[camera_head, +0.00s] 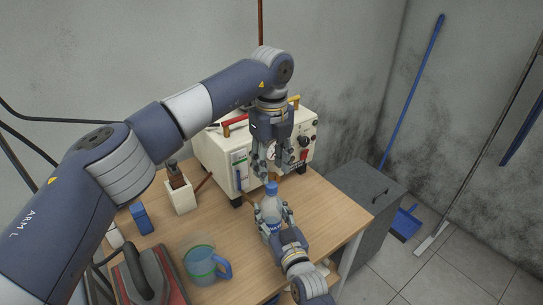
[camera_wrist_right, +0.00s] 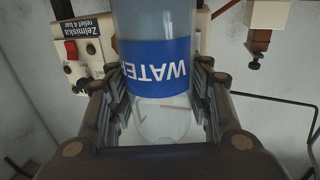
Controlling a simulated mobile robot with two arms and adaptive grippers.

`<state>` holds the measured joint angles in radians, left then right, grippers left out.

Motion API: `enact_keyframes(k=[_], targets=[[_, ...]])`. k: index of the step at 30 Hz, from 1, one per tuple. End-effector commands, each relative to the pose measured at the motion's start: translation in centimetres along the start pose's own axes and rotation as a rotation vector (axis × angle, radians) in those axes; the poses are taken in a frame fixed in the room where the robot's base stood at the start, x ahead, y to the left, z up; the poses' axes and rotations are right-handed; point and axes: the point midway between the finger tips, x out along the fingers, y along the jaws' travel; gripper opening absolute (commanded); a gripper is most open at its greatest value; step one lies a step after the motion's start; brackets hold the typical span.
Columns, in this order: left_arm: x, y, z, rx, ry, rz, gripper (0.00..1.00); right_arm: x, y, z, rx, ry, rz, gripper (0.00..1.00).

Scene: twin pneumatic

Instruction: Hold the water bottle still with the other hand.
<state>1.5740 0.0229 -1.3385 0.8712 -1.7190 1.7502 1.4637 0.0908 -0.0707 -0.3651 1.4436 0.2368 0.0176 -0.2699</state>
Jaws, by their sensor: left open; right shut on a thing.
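The water bottle (camera_head: 271,206) is clear with a blue cap and a blue label. It stands near the front right of the wooden table (camera_head: 325,208). My right gripper (camera_head: 272,222) is shut around its body. In the right wrist view the bottle (camera_wrist_right: 155,55) is between the two fingers of my right gripper (camera_wrist_right: 158,95), its label appearing upside down. My left gripper (camera_head: 268,172) is open and empty, pointing down just above the blue cap. I cannot tell whether its fingertips touch the cap.
A white pneumatic unit (camera_head: 215,158) with a gauge and knobs stands right behind the bottle. A clear jug (camera_head: 200,262) with a blue handle is at the front left. A holder (camera_head: 180,196), a blue block (camera_head: 142,218) and a red-and-grey iron-like object (camera_head: 150,275) are further left. A grey cabinet (camera_head: 372,180) stands right.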

Motion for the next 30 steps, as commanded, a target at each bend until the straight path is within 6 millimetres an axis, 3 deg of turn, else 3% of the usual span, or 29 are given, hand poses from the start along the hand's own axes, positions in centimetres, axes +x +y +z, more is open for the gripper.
enact_keyframes(k=[9,22,27,30], targets=[[4.5,0.0,0.0,-0.001,0.001,0.001,0.41,0.0,0.0,0.0,0.0,-0.001,0.0,0.0],[5.4,0.0,0.0,-0.001,0.0,0.0,0.41,0.0,0.0,0.0,0.0,-0.001,0.0,0.0],[5.3,0.0,0.0,-0.001,0.0,0.0,0.03,0.0,0.0,0.0,0.0,-0.001,0.0,0.0],[5.3,0.0,0.0,-0.001,0.0,0.0,0.0,0.0,0.0,0.0,0.0,-0.001,0.0,0.0]])
